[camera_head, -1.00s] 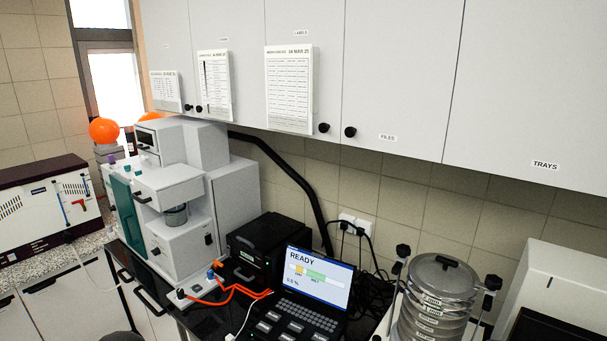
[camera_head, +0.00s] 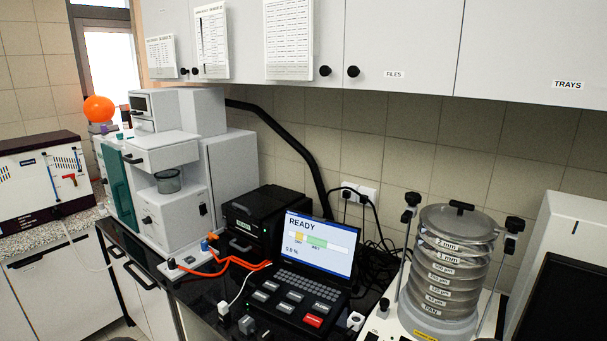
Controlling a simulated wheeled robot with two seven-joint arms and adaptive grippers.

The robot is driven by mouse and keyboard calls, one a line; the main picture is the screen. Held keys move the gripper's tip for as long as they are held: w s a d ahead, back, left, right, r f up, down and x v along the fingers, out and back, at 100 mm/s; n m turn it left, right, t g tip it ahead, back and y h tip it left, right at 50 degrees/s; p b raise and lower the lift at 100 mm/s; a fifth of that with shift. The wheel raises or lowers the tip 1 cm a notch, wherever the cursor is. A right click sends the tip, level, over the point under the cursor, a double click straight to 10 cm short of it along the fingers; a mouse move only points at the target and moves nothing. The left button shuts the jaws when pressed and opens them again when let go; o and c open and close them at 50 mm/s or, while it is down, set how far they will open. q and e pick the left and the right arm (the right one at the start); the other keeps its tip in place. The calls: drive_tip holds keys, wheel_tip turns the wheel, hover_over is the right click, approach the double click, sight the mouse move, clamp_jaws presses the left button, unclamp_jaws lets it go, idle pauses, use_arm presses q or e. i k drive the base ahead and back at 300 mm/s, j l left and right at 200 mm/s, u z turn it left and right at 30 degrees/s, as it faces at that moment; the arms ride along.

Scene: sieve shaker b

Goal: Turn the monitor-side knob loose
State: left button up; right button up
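The sieve shaker (camera_head: 442,270) stands at the right of the bench, a stack of labelled round sieves under a grey lid with a black handle (camera_head: 461,207). A clamp rod rises on each side of the stack, with a black knob on top. The left knob (camera_head: 412,198) is on the side of the laptop-like unit, whose lit screen (camera_head: 320,243) reads READY. The right knob (camera_head: 514,224) is on the side of a dark panel, perhaps a monitor (camera_head: 555,302). I cannot tell how tight either knob is. Neither gripper is in view.
White wall cabinets (camera_head: 400,45) overhang the bench. A black box (camera_head: 262,226), cables (camera_head: 375,225) and a white instrument (camera_head: 165,160) stand left of the shaker. A white housing (camera_head: 575,235) stands close on its right. Small loose items (camera_head: 247,325) lie in front of the laptop-like unit.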

sight(513, 225)
drive_tip(key=l+z, duration=0.2)
drive_tip(key=z, duration=1.05)
